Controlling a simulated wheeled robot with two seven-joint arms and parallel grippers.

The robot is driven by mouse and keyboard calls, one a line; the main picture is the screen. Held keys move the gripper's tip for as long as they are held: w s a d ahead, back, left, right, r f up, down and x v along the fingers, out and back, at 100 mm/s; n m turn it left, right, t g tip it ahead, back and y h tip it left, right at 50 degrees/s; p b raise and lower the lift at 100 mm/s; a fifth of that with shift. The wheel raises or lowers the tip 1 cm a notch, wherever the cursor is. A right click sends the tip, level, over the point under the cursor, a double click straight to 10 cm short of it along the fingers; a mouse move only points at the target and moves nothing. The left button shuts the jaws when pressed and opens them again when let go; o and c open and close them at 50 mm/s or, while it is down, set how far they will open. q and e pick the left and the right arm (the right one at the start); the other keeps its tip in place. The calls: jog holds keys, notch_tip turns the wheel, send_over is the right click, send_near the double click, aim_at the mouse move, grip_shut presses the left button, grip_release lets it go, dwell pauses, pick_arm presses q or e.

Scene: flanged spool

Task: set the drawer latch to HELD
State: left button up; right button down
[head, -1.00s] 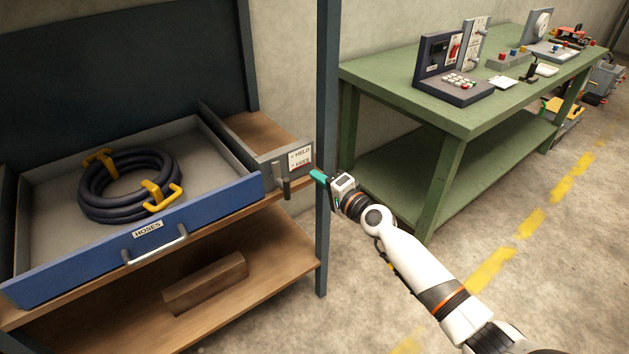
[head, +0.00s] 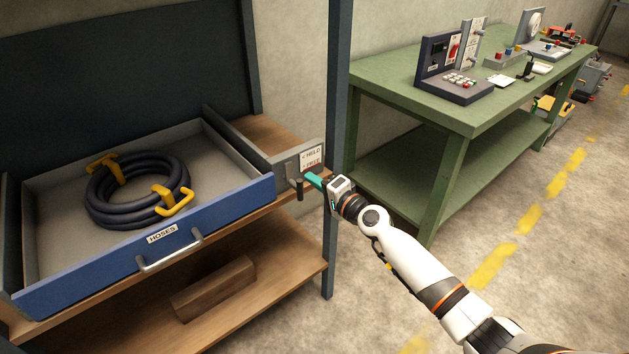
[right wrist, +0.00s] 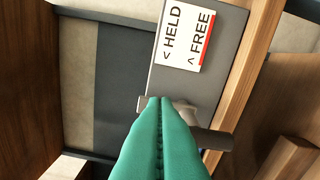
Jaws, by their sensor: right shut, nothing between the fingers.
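The drawer latch has a grey plate (head: 283,163) with a white HELD/FREE label (head: 312,156) at the right of the open blue-fronted drawer (head: 150,240). Its dark lever (head: 299,191) hangs down below the plate in the head view. My right gripper (head: 308,177) is shut and empty, its teal fingertips right beside the lever. In the right wrist view, the shut fingers (right wrist: 160,102) cover part of the lever's pivot, and the lever's dark grip (right wrist: 213,139) shows to their right. I cannot tell whether they touch it. My left gripper is not in view.
The drawer holds a coiled dark hose (head: 135,190) with yellow clips. A wooden block (head: 215,287) lies on the lower shelf. A green workbench (head: 400,85) with several devices stands at the right.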

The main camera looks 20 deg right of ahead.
aim_at(298, 189)
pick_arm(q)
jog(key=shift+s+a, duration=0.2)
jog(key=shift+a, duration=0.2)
pick_arm(e)
jog(key=shift+s+a+r+n, duration=0.15)
jog(key=shift+a+n, duration=0.1)
jog(key=shift+n, duration=0.55)
